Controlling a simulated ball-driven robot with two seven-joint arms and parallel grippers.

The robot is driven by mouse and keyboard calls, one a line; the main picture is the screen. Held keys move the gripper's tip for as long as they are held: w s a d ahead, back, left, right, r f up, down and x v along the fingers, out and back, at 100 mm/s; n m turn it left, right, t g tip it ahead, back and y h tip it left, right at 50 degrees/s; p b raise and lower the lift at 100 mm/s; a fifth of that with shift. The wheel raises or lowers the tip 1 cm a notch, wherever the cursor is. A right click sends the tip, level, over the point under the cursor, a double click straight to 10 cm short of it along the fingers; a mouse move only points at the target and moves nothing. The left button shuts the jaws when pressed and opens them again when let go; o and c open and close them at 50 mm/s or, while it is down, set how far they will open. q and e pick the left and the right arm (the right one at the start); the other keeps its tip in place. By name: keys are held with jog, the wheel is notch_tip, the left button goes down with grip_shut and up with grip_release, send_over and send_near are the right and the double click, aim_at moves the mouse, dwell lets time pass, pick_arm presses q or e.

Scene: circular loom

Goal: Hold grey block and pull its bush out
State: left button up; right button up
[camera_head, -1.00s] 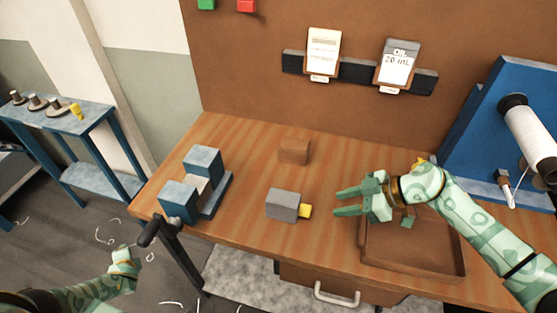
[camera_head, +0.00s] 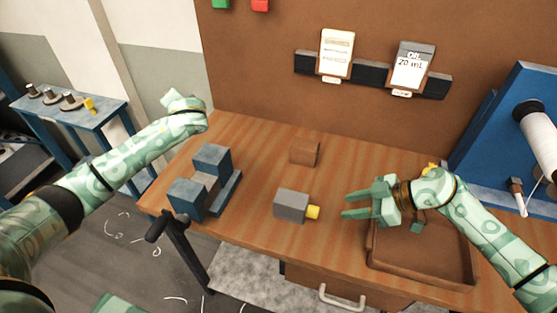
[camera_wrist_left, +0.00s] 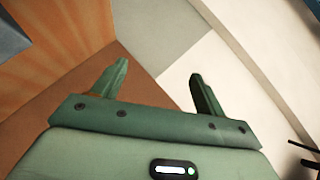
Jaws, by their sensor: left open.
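The grey block (camera_head: 291,206) sits on the wooden bench, with a yellow bush (camera_head: 313,212) sticking out of its right side. My right gripper (camera_head: 347,204) is to the right of the bush, its two fingers apart and pointing at it, with a gap between them and nothing held. My left gripper (camera_head: 184,98) is raised by the bench's back left corner, well away from the block. In the left wrist view its fingers (camera_wrist_left: 160,78) are spread and empty. The block is not clearly seen there.
A blue vise-like fixture (camera_head: 188,197) stands left of the block, with a dark handle at the bench's front left. A brown block (camera_head: 305,152) sits behind. A brown tray (camera_head: 420,274) lies under my right arm. A blue machine (camera_head: 510,115) with a white spool stands right.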

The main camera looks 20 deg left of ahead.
pick_arm(q)
jog(key=d+r+m+h, duration=0.25)
jog(key=d+h, duration=0.25)
jog(key=d, duration=0.8)
jog(key=m+g+h, duration=0.5)
jog(key=m+g, duration=0.4)
jog(key=m, duration=0.3)
send_near(286, 204)
jog(key=shift+w+d, duration=0.1)
jog(key=shift+w, duration=0.85)
jog(key=shift+w+d+f, duration=0.15)
jog(key=shift+w, duration=0.05)
jog(key=shift+y, duration=0.3)
jog(key=f, duration=1.3)
jog(key=shift+s+a, duration=0.15)
jog(key=shift+a, duration=0.15)
jog(key=c, duration=1.4)
jog(key=shift+o, duration=0.2)
